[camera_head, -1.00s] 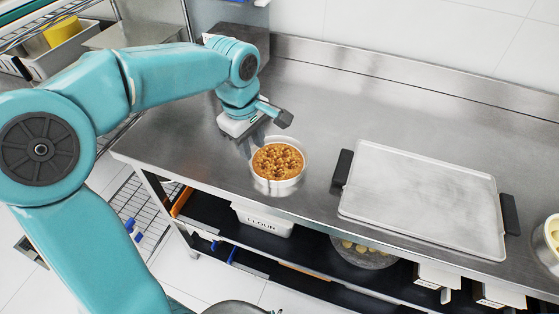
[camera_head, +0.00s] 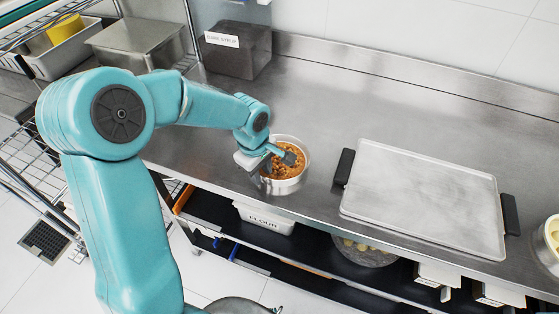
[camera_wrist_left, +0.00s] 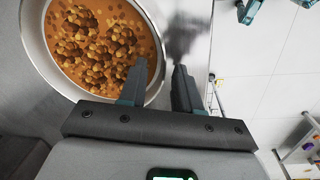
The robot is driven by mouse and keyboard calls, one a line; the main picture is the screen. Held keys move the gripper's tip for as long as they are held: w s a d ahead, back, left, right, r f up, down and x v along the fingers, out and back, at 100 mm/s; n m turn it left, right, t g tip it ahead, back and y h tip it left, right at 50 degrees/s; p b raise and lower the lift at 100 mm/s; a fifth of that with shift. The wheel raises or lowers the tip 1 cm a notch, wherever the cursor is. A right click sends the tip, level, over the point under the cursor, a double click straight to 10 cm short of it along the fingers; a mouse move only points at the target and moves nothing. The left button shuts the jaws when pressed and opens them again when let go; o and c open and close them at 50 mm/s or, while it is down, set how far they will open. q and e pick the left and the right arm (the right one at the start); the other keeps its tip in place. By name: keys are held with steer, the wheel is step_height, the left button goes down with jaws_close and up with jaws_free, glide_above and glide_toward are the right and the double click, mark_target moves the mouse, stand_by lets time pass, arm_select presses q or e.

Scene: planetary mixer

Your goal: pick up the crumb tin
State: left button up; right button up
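The crumb tin (camera_head: 286,186) is a round, pale metal tin with orange-brown crumbs inside. It stands upright near the front edge of the steel counter, left of the flat tray. In the left wrist view the tin (camera_wrist_left: 38,50) fills the upper left. My left gripper (camera_head: 277,163) is at the tin's near-left side. In the wrist view its fingers (camera_wrist_left: 160,67) are apart, one over the crumbs and one outside the rim, with the tin's wall between them. A clear gap shows, so neither finger visibly pinches the wall. My right gripper is out of view.
A flat metal tray (camera_head: 425,200) with black handles lies right of the tin. A dark labelled box (camera_head: 238,52) stands at the back left. A flour bin (camera_head: 265,219) sits on the shelf below. The counter behind the tin is clear.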

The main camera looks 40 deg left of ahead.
arm_select(q)
steer(key=shift+w+f, duration=0.1)
steer(key=shift+w, duration=0.05)
jaws_close()
